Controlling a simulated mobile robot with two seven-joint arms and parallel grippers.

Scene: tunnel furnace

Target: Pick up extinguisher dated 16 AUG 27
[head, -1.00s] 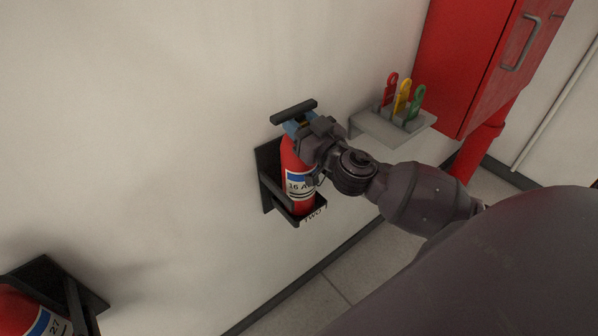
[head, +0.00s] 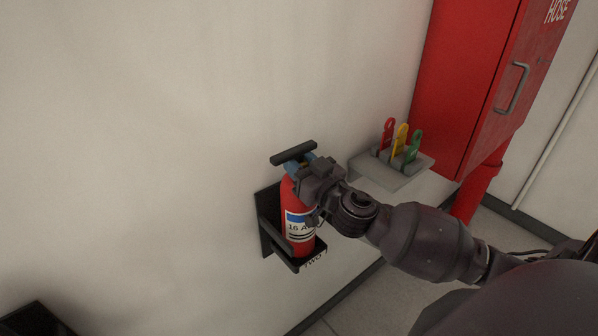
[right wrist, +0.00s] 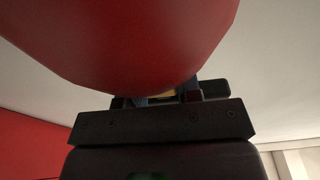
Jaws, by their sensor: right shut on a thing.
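A red extinguisher (head: 299,215) stands in a black wall bracket (head: 266,226) in the head view. Its label reads "16 A"; the rest of the date is hidden by my gripper and arm. My right gripper (head: 296,170) is shut on the extinguisher's neck, just below its black top handle (head: 293,152). In the right wrist view the red body of the extinguisher (right wrist: 130,40) fills the top, close against the gripper (right wrist: 168,98). The bracket carries lettering that looks like "TWO". My left gripper is out of view.
A grey shelf (head: 385,177) with red, yellow and green tags sits on the wall to the right. Beyond it are a red hose cabinet (head: 470,90) and a red pipe (head: 474,195). Another black bracket (head: 36,318) shows at the lower left.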

